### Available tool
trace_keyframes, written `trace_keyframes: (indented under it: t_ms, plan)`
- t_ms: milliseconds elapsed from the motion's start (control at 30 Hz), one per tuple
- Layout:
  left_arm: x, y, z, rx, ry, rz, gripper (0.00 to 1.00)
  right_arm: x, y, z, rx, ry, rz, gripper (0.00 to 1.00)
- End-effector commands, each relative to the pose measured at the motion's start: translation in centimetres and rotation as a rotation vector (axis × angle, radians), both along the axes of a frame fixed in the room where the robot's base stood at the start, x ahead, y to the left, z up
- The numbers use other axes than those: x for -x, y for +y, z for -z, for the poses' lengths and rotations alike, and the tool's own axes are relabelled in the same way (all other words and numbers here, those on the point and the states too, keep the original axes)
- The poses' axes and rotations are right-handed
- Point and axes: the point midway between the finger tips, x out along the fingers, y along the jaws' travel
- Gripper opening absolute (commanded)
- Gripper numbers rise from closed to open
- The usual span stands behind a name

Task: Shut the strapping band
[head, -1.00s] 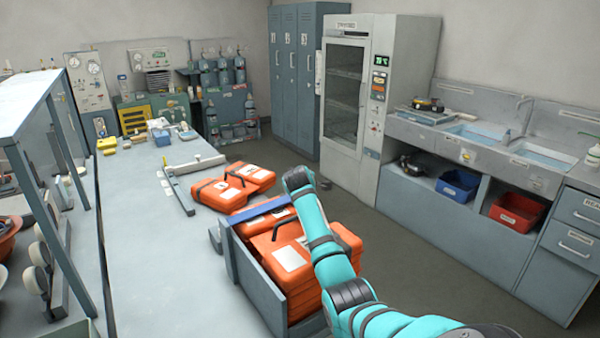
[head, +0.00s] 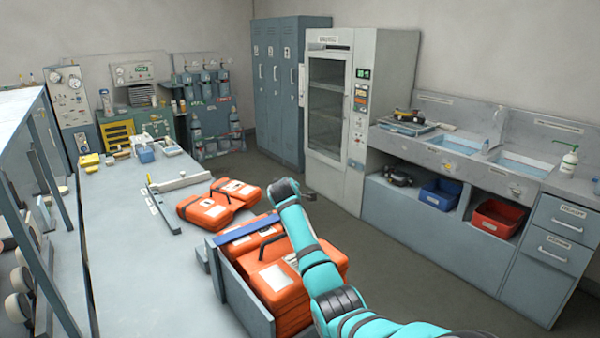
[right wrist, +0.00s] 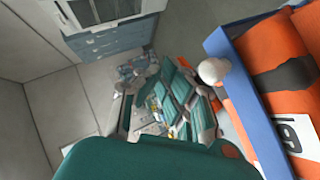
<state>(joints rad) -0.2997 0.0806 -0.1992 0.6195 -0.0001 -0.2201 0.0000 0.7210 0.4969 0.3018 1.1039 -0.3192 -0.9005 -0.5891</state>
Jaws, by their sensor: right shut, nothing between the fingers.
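The strapping band is a blue strip (head: 250,228) lying across the top of orange cases (head: 270,282) in a grey open-topped crate (head: 238,297). In the right wrist view the blue strip (right wrist: 247,108) runs down the right side, beside an orange case with a dark band and a white label. My right arm reaches over the crate's right side; its gripper (right wrist: 172,95) is shut and empty, just left of the strip and apart from it in that view. The wrist mostly hides the gripper in the head view. My left gripper is out of view.
Two orange cases (head: 208,211) lie behind the crate on the long grey bench (head: 130,260). A grey bracket-like tool (head: 180,184) lies beside them. A sink counter (head: 445,150) with blue and red bins stands to the right. Open floor lies between.

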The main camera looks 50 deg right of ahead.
Motion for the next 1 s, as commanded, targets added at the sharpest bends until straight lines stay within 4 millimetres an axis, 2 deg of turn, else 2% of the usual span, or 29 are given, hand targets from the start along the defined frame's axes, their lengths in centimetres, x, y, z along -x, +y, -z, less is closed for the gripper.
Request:
trace_keyframes:
  t_ms: [33, 100, 500, 700, 1000]
  plan:
    - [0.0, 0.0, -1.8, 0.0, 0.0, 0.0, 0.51, -0.1, -0.1, -2.0, 0.001, 0.0, 0.0, 0.0]
    - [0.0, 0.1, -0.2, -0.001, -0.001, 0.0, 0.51, 0.9, 0.1, -1.6, 0.004, -0.003, 0.0, 0.0]
    - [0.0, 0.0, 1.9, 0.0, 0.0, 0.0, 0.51, 5.8, 1.3, -6.7, 0.003, -0.002, 0.0, 0.0]
    - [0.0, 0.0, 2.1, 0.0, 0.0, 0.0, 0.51, 6.8, 1.6, -7.7, 0.0, 0.0, 0.0, 0.0]
    - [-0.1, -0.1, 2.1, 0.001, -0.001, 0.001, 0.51, 6.8, 1.6, -7.8, -0.001, 0.0, 0.0, 0.0]
